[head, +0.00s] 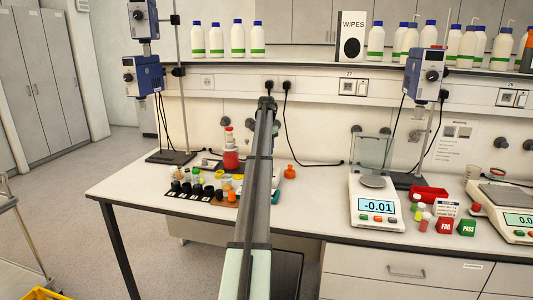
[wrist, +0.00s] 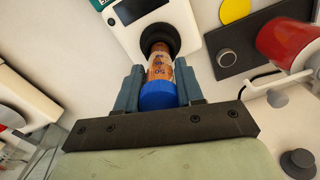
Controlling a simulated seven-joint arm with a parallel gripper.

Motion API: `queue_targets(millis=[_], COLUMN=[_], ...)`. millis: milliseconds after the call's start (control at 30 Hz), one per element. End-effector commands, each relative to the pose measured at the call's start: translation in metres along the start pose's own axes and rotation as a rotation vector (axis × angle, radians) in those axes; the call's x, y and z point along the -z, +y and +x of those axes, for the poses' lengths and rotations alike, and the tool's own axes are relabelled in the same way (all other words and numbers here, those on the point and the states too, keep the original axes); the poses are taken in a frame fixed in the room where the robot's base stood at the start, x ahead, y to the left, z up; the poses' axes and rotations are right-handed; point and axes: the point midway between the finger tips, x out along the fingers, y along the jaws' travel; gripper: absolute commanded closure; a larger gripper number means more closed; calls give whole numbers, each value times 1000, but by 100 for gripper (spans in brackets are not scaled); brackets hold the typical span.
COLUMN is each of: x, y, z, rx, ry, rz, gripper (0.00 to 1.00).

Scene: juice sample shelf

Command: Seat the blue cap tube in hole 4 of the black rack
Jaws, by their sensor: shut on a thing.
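My gripper (wrist: 158,84) is shut on the blue cap tube (wrist: 158,68), which has an orange-brown body with a label. Its blue cap (wrist: 158,97) sits between the fingers, nearest the palm. The tube's far end overlaps the round black cup (wrist: 150,36) of a white device with a dark display; I cannot tell whether it touches or is inside. In the head view my arm hides the gripper and the tube. A dark strip (head: 188,196) with white labels and several black round pieces lies left of my arm; I cannot tell if it is the black rack.
A red jar (head: 231,160) stands behind the strip, and an orange flask (head: 289,172) stands right of my arm. A balance (head: 376,223) and a red tray (head: 428,193) are farther right. The wrist view shows a dark plate (wrist: 240,62) beside the device. Bench between flask and balance is clear.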

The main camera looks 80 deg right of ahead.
Motion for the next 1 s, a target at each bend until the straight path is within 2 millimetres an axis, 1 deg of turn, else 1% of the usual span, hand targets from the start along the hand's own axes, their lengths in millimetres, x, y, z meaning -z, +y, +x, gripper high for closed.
queue_targets(millis=[33,100,300,367,467,567,667,700,767,900,1000], x=[1,1,1,0,-6,-18,-37,-46,-63,-105,-137], y=[0,-1,-1,-3,-14,-35,-63,-76,-93,-128,-148], z=[-9,-22,-57,-66,-75,-78,-73,-70,-64,-50,-40], rx=[1,1,1,1,1,0,-3,-4,-6,-10,-14], ry=[2,2,2,1,1,-1,-5,-7,-10,-17,-21], rz=[0,0,0,-3,-15,-38,-71,-87,-110,-161,-197], gripper=[99,99,99,99,99,99,99,99,99,99,99])
